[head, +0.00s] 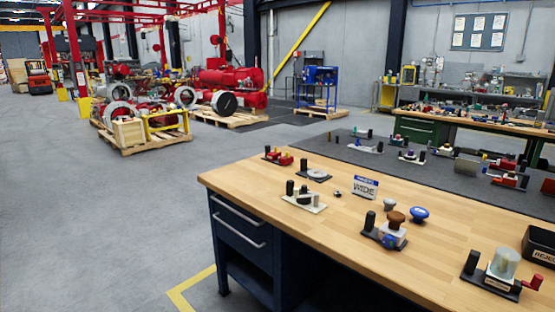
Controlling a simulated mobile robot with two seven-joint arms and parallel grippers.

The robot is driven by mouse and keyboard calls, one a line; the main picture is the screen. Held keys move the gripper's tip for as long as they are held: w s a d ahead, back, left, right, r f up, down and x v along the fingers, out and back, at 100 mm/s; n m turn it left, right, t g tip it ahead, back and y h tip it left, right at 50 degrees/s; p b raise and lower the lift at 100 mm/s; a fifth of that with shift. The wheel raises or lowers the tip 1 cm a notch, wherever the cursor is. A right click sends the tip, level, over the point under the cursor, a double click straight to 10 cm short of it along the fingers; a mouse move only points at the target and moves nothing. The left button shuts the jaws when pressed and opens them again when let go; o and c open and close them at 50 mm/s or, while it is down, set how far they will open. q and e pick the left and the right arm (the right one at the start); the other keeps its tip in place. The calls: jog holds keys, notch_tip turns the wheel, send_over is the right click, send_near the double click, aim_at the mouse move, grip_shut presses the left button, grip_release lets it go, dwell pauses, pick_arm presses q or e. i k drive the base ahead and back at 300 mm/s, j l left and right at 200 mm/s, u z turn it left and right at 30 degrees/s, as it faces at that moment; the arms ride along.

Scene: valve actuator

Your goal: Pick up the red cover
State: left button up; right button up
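Several red parts show, and I cannot tell which is the red cover. Small red parts (285,159) sit on a dark base at the far left edge of the wooden workbench (340,222). A red piece (533,282) sticks out beside a clear-topped assembly (504,264) at the bench's near right. More red parts (508,180) stand toward the right side, farther back. Neither of my grippers is in view.
The bench holds a brown-knobbed assembly (396,219), a blue knob (419,215), a "WIDE" sign (365,188), a pale plate with black posts (304,199) and a dark "REJECT" bin (540,247). Bare wood lies between them. Open floor (90,215) is left.

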aim_at(272, 157)
jog(key=i+j+u, duration=0.3)
jog(key=i+u, duration=0.15)
jog(key=i+j+u, duration=0.1)
jog(key=i+u, duration=0.3)
jog(key=i, duration=0.25)
jog(key=i+l+u, duration=0.1)
jog(key=i+u, duration=0.6)
jog(key=i, duration=1.2)
jog(key=i+z, duration=0.2)
jog(key=i, duration=0.5)
jog(key=i+j+z, duration=0.15)
jog(key=i, duration=0.5)
jog(key=i+z, duration=0.25)
jog(key=z, duration=0.15)
jog(key=i+z, duration=0.4)
jog(key=i+j+z, duration=0.1)
jog(key=z, duration=0.3)
jog(key=i+z, duration=0.15)
jog(key=z, duration=0.25)
jog(key=i+j+z, duration=0.1)
jog(key=z, duration=0.35)
jog(key=i+j+z, duration=0.15)
jog(key=z, duration=0.25)
jog(key=i+j+z, duration=0.15)
jog(key=z, duration=0.25)
jog(key=i+j+z, duration=0.1)
jog(key=z, duration=0.35)
jog(key=j+z, duration=0.4)
jog(key=i+l, duration=0.05)
